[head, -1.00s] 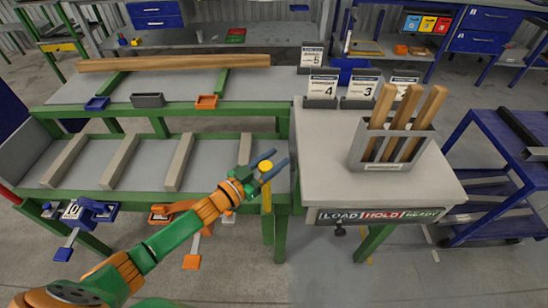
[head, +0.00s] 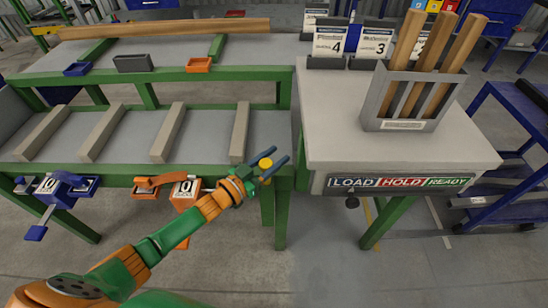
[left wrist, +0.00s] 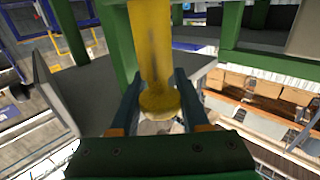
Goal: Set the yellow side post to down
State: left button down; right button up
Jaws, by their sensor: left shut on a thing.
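The yellow side post has a round knob (head: 265,163) that shows at the front right corner of the green-framed runout table (head: 120,174). My left gripper (head: 278,157) reaches it from the lower left, with its two fingers on either side of the knob, and is shut on the post. In the left wrist view the yellow post (left wrist: 152,45) runs from the top edge to its round end (left wrist: 158,103) between the fingers (left wrist: 159,115). In the head view most of the shaft below the knob is hidden. My right gripper is not in view.
A LOAD/HOLD/READY strip (head: 400,182) is on the front of the right-hand table, beside the post. A rack with wooden sticks (head: 400,95) stands on that table. Orange (head: 185,190) and blue (head: 62,187) counter clamps sit along the front rail. Open floor lies in front.

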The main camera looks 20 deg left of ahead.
aim_at(261, 170)
pick_arm(q)
jog(key=shift+s+f, duration=0.1)
jog(key=shift+f, duration=0.2)
jog(key=c, duration=0.7)
grip_release()
jog(key=o, duration=0.3)
jog(key=p+v, duration=0.1)
jog(key=v, duration=0.6)
jog(key=shift+r, duration=0.15)
